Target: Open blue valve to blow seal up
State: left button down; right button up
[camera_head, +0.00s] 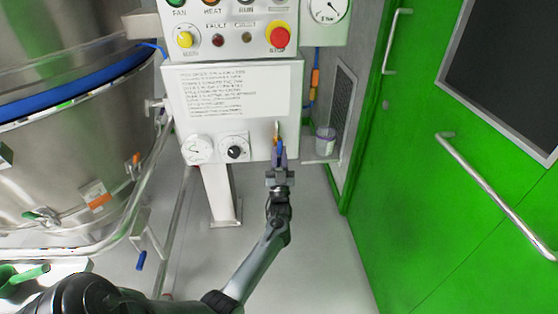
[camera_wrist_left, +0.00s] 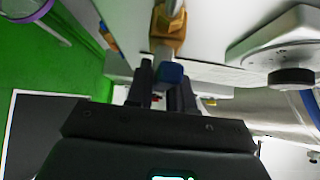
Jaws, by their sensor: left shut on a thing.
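The blue valve handle (camera_head: 279,151) is on the lower right of the white control panel, beneath a small brass fitting (camera_head: 277,128). My left gripper (camera_head: 279,162) reaches up to it from below and is shut on the handle. In the left wrist view, the blue handle (camera_wrist_left: 171,72) sits between the two dark fingers of my left gripper (camera_wrist_left: 166,88), with the brass valve body (camera_wrist_left: 168,30) just beyond. The fingers hide part of the handle. The blue seal (camera_head: 75,85) is a band around the large steel vessel at left. My right gripper is not in view.
The white panel (camera_head: 235,90) carries a pressure gauge (camera_head: 197,150), a black knob (camera_head: 234,152) and a red stop button (camera_head: 280,36). A small bucket (camera_head: 325,141) hangs at the wall. A green door (camera_head: 400,180) stands at right. Floor between is clear.

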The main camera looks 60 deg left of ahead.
pick_arm(q)
jog(key=shift+n+g+y+b, duration=0.3)
jog(key=shift+n+g+y, duration=0.1)
jog(key=shift+n+g, duration=0.6)
jog(key=c, duration=1)
grip_release()
jog(key=shift+c, duration=0.2)
jog(key=shift+s+d+f, duration=0.15)
jog(key=shift+d+f, duration=0.1)
jog(key=shift+f, duration=0.05)
jog(key=p+v, duration=0.2)
jog(key=v, duration=0.8)
jog(key=shift+p, duration=0.3)
